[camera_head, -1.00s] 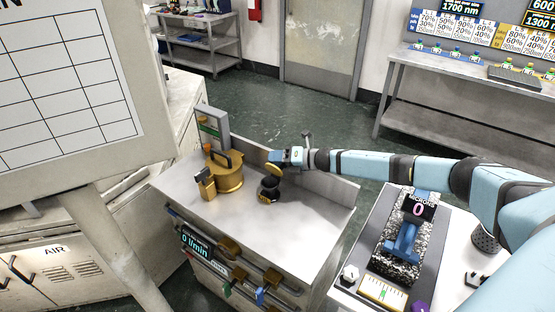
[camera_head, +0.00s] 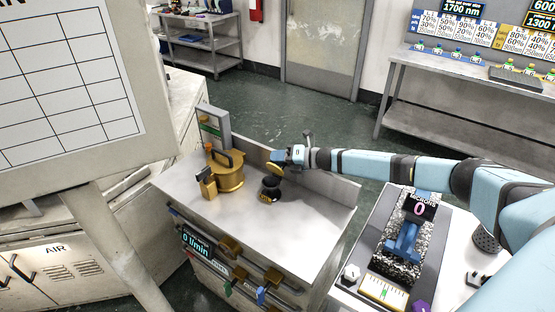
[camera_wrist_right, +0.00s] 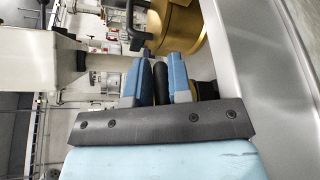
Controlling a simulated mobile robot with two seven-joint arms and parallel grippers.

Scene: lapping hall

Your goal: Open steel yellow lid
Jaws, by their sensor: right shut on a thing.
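A small black pot (camera_head: 270,191) with a yellow label stands on the steel bench top. A yellow lid (camera_head: 274,169) is tilted above the pot, and the dark opening of the pot shows below it. My right gripper (camera_head: 281,158) is shut at the lid and holds it over the pot. In the right wrist view, the blue fingers of my right gripper (camera_wrist_right: 161,83) are shut on a dark round piece, which looks like the lid's knob. The rest of the lid is mostly hidden there. My left gripper is not in view.
A large gold pot (camera_head: 227,176) with a dark handle stands left of the black pot, near a grey upright panel (camera_head: 212,123). The bench's front right surface is clear. A raised steel back edge (camera_head: 320,181) runs behind. A white table (camera_head: 440,270) with an instrument stands right.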

